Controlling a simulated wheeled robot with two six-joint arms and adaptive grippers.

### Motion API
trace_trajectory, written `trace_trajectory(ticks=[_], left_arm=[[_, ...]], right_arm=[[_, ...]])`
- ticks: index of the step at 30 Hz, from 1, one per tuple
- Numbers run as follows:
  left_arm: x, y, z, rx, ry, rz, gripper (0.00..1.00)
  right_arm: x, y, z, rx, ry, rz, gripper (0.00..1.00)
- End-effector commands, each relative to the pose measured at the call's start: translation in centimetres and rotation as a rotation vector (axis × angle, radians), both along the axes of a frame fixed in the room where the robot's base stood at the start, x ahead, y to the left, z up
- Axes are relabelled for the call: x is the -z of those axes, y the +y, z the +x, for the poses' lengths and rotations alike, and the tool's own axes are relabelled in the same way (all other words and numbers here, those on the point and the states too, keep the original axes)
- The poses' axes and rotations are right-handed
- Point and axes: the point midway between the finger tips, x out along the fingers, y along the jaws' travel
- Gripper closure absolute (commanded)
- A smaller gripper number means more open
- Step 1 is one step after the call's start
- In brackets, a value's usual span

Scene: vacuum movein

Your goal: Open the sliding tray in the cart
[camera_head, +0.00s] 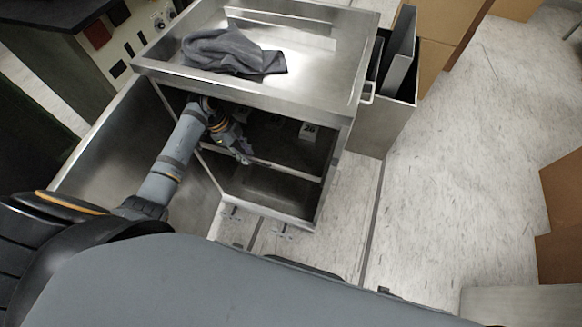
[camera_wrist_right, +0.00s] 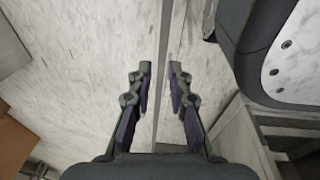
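The metal cart (camera_head: 345,105) stands at the top middle of the head view, with its front compartment open. Inside, the sliding tray (camera_head: 290,171) shows as a pale front edge across the opening, with dark space above and below it. My left arm reaches in from the left, and my left gripper (camera_head: 243,152) is at the left part of the tray's front edge. It is small and dark there, so its finger gap and any contact are unclear. My right gripper (camera_wrist_right: 160,85) shows in the right wrist view with its fingers apart and nothing between them, above the floor.
An open metal door panel (camera_head: 130,145) stands left of the compartment. A grey cloth (camera_head: 230,52) lies on the cart top. A metal bin (camera_head: 385,125) stands at the cart's right side. Brown boxes (camera_head: 562,200) are at the right edge. The floor (camera_head: 465,160) between is clear.

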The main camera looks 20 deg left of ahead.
Motion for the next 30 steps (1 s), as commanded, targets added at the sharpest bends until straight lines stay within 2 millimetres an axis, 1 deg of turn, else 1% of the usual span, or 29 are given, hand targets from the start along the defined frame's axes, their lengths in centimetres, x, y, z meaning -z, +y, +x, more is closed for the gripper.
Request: trace_trajectory(ticks=[1,12,15,18,20,21,24,27,30], left_arm=[[-0.1,-1.5,-0.1,0.002,-0.002,-0.006,0.75],[0.0,-11.1,-0.4,0.000,-0.001,-0.008,0.75],[0.0,-13.3,-0.4,-0.003,-0.001,-0.007,0.75],[0.0,-15.0,-0.5,-0.002,0.000,-0.005,0.75],[0.0,-15.7,-0.5,-0.002,0.000,-0.004,0.75],[0.5,-15.8,-0.6,-0.003,0.001,-0.001,0.75],[1.1,-15.9,-0.6,-0.002,0.001,0.000,0.75],[1.2,-15.9,-0.6,-0.002,0.000,0.000,0.75],[1.1,-15.9,-0.6,-0.002,0.000,0.000,0.75]], right_arm=[[0.0,0.0,0.0,0.000,0.000,0.000,0.81],[0.1,0.0,-0.1,-0.001,0.001,0.000,0.81],[0.1,0.0,0.0,-0.001,0.001,0.000,0.81],[0.1,0.0,0.2,-0.001,-0.001,0.000,0.81],[0.0,0.0,0.3,-0.001,-0.002,0.000,0.81],[0.3,0.0,0.3,-0.001,-0.001,0.000,0.81],[0.2,0.0,0.5,0.000,0.001,0.000,0.81],[-0.2,0.1,1.1,-0.001,-0.005,0.001,0.81],[-0.3,0.1,1.2,-0.001,-0.008,0.001,0.81]])
